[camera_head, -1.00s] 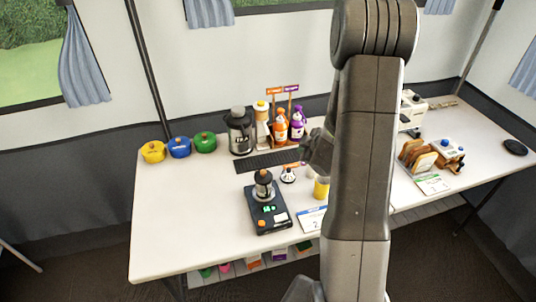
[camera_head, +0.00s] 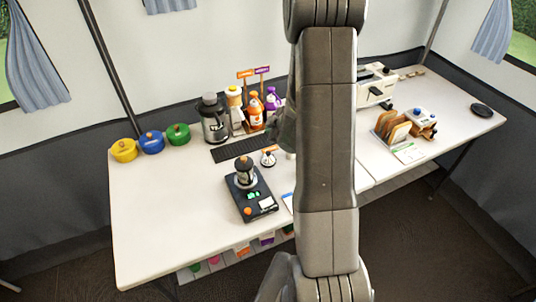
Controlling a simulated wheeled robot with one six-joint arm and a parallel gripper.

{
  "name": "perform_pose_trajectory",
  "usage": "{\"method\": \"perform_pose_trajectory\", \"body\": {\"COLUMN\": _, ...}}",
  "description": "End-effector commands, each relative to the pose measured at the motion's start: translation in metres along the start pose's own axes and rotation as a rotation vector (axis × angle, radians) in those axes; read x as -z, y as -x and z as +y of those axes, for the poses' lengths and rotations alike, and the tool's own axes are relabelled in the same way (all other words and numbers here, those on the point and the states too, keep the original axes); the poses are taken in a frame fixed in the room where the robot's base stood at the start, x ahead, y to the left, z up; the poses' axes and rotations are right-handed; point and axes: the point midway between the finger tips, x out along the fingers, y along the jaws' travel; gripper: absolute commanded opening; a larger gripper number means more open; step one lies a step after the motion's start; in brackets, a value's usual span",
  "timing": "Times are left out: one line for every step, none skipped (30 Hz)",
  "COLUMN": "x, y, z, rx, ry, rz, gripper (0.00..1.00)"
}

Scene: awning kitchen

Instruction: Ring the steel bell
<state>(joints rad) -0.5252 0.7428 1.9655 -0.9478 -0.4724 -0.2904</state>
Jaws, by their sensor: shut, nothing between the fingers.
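The steel bell seems to be the small pale dome with a dark top (camera_head: 268,158). It stands on the white table, just right of the dark mat's end and behind the black scale. My gripper (camera_head: 285,128) shows only as a dark, blurred shape at the left edge of my arm, above and slightly right of the bell in the picture. Its fingertips are hard to make out, and nothing shows held in it. I cannot tell how high it is above the table.
A black scale (camera_head: 262,205) with a small jar stands in front of the bell. A grinder-like jug (camera_head: 214,120) and orange (camera_head: 256,115) and purple bottles stand behind. Yellow (camera_head: 124,151), blue and green pots are left; a toast rack (camera_head: 392,130) is right. My arm hides the table's middle.

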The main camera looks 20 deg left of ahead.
Motion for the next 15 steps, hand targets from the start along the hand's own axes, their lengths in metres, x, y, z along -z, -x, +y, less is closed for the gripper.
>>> {"method": "perform_pose_trajectory", "body": {"x": -0.005, "y": -0.007, "z": -0.005, "rx": 0.000, "ry": 0.000, "rz": 0.000, "gripper": 0.00}}
{"method": "perform_pose_trajectory", "body": {"x": -0.006, "y": -0.009, "z": -0.007, "rx": 0.001, "ry": 0.000, "rz": 0.000, "gripper": 0.00}}
{"method": "perform_pose_trajectory", "body": {"x": -0.009, "y": -0.013, "z": -0.009, "rx": 0.001, "ry": 0.000, "rz": 0.000, "gripper": 0.00}}
{"method": "perform_pose_trajectory", "body": {"x": -0.011, "y": -0.015, "z": -0.011, "rx": 0.001, "ry": 0.000, "rz": 0.000, "gripper": 0.00}}
{"method": "perform_pose_trajectory", "body": {"x": -0.013, "y": -0.018, "z": -0.013, "rx": 0.001, "ry": 0.000, "rz": 0.000, "gripper": 0.00}}
{"method": "perform_pose_trajectory", "body": {"x": -0.016, "y": -0.022, "z": -0.016, "rx": 0.001, "ry": 0.000, "rz": 0.000, "gripper": 0.00}}
{"method": "perform_pose_trajectory", "body": {"x": -0.018, "y": -0.025, "z": -0.018, "rx": 0.001, "ry": -0.001, "rz": 0.000, "gripper": 0.00}}
{"method": "perform_pose_trajectory", "body": {"x": -0.020, "y": -0.028, "z": -0.020, "rx": 0.001, "ry": -0.001, "rz": 0.000, "gripper": 0.00}}
{"method": "perform_pose_trajectory", "body": {"x": -0.023, "y": -0.031, "z": -0.023, "rx": 0.000, "ry": -0.001, "rz": 0.000, "gripper": 0.00}}
{"method": "perform_pose_trajectory", "body": {"x": -0.025, "y": -0.034, "z": -0.025, "rx": 0.000, "ry": -0.001, "rz": 0.000, "gripper": 0.00}}
{"method": "perform_pose_trajectory", "body": {"x": -0.027, "y": -0.037, "z": -0.027, "rx": 0.000, "ry": -0.001, "rz": 0.000, "gripper": 0.00}}
{"method": "perform_pose_trajectory", "body": {"x": -0.029, "y": -0.041, "z": -0.029, "rx": 0.000, "ry": -0.001, "rz": 0.000, "gripper": 0.00}}
{"method": "perform_pose_trajectory", "body": {"x": -0.031, "y": -0.043, "z": -0.031, "rx": 0.000, "ry": -0.002, "rz": 0.000, "gripper": 0.00}}
{"method": "perform_pose_trajectory", "body": {"x": -0.033, "y": -0.045, "z": -0.033, "rx": 0.000, "ry": -0.001, "rz": 0.000, "gripper": 0.00}}
{"method": "perform_pose_trajectory", "body": {"x": -0.035, "y": -0.048, "z": -0.035, "rx": 0.000, "ry": -0.001, "rz": 0.000, "gripper": 0.00}}
